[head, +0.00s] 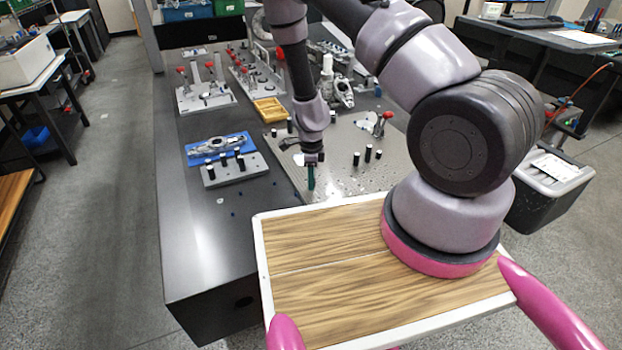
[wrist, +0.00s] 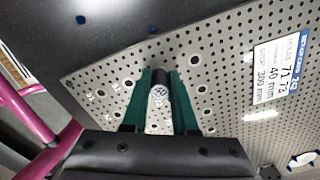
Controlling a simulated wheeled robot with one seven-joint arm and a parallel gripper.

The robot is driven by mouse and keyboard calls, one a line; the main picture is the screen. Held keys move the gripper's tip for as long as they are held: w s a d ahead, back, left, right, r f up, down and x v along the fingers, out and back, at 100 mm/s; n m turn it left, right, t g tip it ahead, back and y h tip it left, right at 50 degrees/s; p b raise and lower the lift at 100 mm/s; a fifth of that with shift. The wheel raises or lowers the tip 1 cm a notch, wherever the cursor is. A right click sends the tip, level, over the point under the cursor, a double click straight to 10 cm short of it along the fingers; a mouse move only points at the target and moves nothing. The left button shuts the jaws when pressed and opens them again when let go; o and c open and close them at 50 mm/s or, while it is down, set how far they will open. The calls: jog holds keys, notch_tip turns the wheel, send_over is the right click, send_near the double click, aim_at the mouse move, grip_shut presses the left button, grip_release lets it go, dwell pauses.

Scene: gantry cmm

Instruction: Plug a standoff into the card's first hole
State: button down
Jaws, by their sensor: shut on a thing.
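My gripper (head: 311,178) has green fingers and points down over the near left part of the perforated metal plate (head: 335,160). In the wrist view the gripper (wrist: 161,85) is shut on a standoff (wrist: 159,93), a short cylinder with a black end and a white band. Several larger ringed holes lie around the fingertips among the small holes of the plate (wrist: 225,75). Whether the standoff's tip touches the plate or is in a hole cannot be told. The setup card (wrist: 276,70), blue and white with printed numbers, lies on the plate at the right of the wrist view.
Black standoffs (head: 368,153) stand on the plate to the right of my gripper. A grey block (head: 233,172) with black pins and a blue tray (head: 220,146) with a casting lie to the left. A red-handled clamp (head: 380,124) stands farther back.

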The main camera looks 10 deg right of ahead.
jog(key=shift+f, duration=0.55)
jog(key=c, duration=0.6)
grip_release()
